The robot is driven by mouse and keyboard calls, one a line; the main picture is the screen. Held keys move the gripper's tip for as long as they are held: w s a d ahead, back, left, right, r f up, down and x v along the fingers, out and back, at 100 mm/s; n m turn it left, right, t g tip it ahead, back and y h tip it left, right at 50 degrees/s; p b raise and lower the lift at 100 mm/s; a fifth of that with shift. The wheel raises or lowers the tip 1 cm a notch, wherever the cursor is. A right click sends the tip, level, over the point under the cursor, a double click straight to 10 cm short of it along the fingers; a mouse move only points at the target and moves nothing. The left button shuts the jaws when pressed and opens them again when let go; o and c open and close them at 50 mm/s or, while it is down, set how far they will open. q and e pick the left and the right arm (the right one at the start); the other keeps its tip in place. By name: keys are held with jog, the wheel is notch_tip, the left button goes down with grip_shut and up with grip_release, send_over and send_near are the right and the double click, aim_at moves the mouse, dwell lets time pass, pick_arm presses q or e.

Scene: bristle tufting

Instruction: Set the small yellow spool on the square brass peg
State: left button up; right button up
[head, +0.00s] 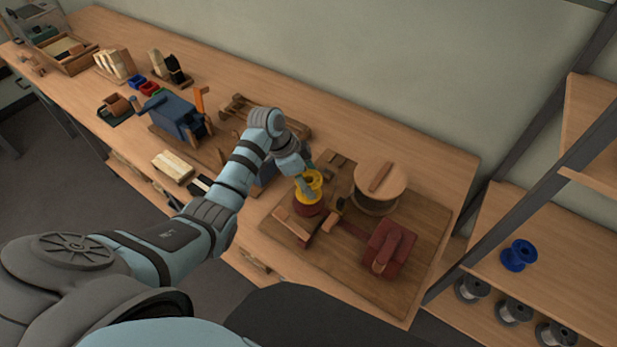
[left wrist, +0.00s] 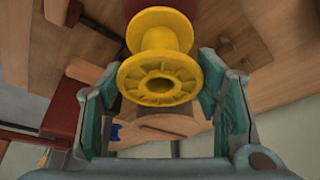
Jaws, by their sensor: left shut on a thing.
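The small yellow spool (head: 311,180) is held in my left gripper (head: 307,184) over the wooden board at the right of the bench. In the left wrist view the yellow spool (left wrist: 159,36) lies between the two teal fingers of the left gripper (left wrist: 160,95), its ribbed flange facing the camera. In the head view the spool appears directly above a dark red round piece (head: 308,207); I cannot tell whether they touch. The square brass peg cannot be made out in either view. My right gripper is not in view.
The board (head: 345,270) also carries a large wooden reel (head: 380,184) and a red block fixture (head: 388,247), close to the spool's right. A blue machine (head: 178,115) stands further left on the bench. A blue spool (head: 518,255) sits on the right shelf.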

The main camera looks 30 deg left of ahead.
pick_arm(q)
jog(key=shift+f+b, duration=0.35)
jog(key=shift+f, duration=0.6)
jog(key=shift+r, duration=0.1)
jog(key=shift+p, duration=0.4)
jog(key=shift+f+b, duration=0.45)
jog(key=shift+f, duration=0.4)
jog(key=shift+f, duration=0.2)
jog(key=o, duration=1.3)
jog(key=shift+c, duration=0.2)
jog(key=v, duration=1.2)
